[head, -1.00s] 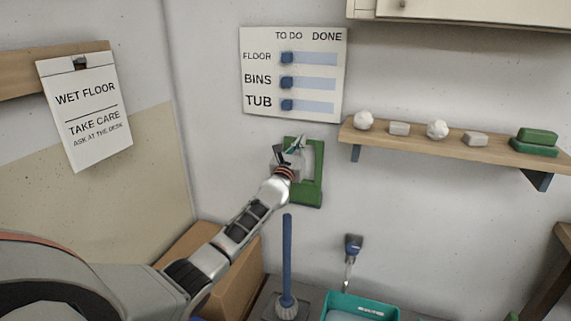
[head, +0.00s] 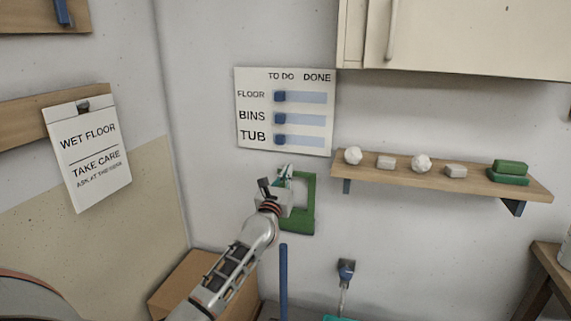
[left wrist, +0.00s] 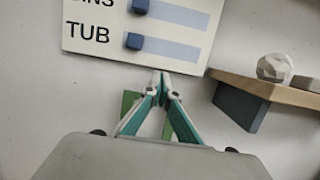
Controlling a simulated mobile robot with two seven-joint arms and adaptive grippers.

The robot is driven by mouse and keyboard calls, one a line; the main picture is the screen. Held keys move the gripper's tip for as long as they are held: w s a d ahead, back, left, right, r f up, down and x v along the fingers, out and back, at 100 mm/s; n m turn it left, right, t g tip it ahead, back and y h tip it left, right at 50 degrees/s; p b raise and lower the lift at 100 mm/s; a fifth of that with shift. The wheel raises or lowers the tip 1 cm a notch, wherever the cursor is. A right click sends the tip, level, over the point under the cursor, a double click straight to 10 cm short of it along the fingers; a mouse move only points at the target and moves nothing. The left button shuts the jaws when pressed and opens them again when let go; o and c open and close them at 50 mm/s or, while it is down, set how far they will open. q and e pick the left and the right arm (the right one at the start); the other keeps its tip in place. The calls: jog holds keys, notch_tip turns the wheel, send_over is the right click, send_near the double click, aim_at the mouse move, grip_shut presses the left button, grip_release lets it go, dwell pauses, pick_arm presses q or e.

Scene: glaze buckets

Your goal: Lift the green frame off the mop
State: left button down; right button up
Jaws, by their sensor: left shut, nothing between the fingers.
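The green frame (head: 309,204) shows upright against the wall in the head view, partly hidden behind my left gripper (head: 286,173). Green parts of it also show behind the fingers in the left wrist view (left wrist: 129,101). The left gripper is shut and empty, its tips near the frame's upper left part; whether they touch it I cannot tell. The mop's blue handle (head: 283,284) stands upright below the gripper and frame, its lower end out of view. The frame's lower bar appears above the handle top, and I see no contact between them. My right gripper is not in view.
A TO DO board (head: 285,108) with blue sliders hangs above the frame. A wooden shelf (head: 430,177) with several small items juts out to the right. A wet-floor sign (head: 88,152) hangs at left.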

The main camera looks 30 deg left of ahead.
pick_arm(q)
jog(key=shift+s+d+r, duration=0.25)
jog(key=shift+s+r, duration=0.75)
jog(key=s+d+f+m+g+h, duration=0.1)
jog(key=s+d+f+m+h, duration=0.2)
jog(key=s+d+f+m, duration=0.5)
jog(key=s+d+f+m+g+h, duration=0.1)
jog(key=s+d+f+m+h, duration=0.25)
jog(key=s+f+m, duration=0.45)
jog(key=s+d+f+m+g+h, duration=0.2)
jog(key=s+d+f+m, duration=0.4)
jog(key=f+m, duration=0.5)
jog(key=s+d+f+m+g+y, duration=0.1)
jog(key=s+f+m+g, duration=0.2)
jog(key=s+f+m, duration=0.5)
jog(key=s+d+f+m+g, duration=0.2)
jog(key=s+f+m, duration=0.5)
jog(key=s, duration=0.6)
jog(key=shift+s+d+f+m+g+y, duration=0.3)
jog(key=shift+s+f+m+g+y, duration=0.1)
jog(key=shift+f, duration=0.35)
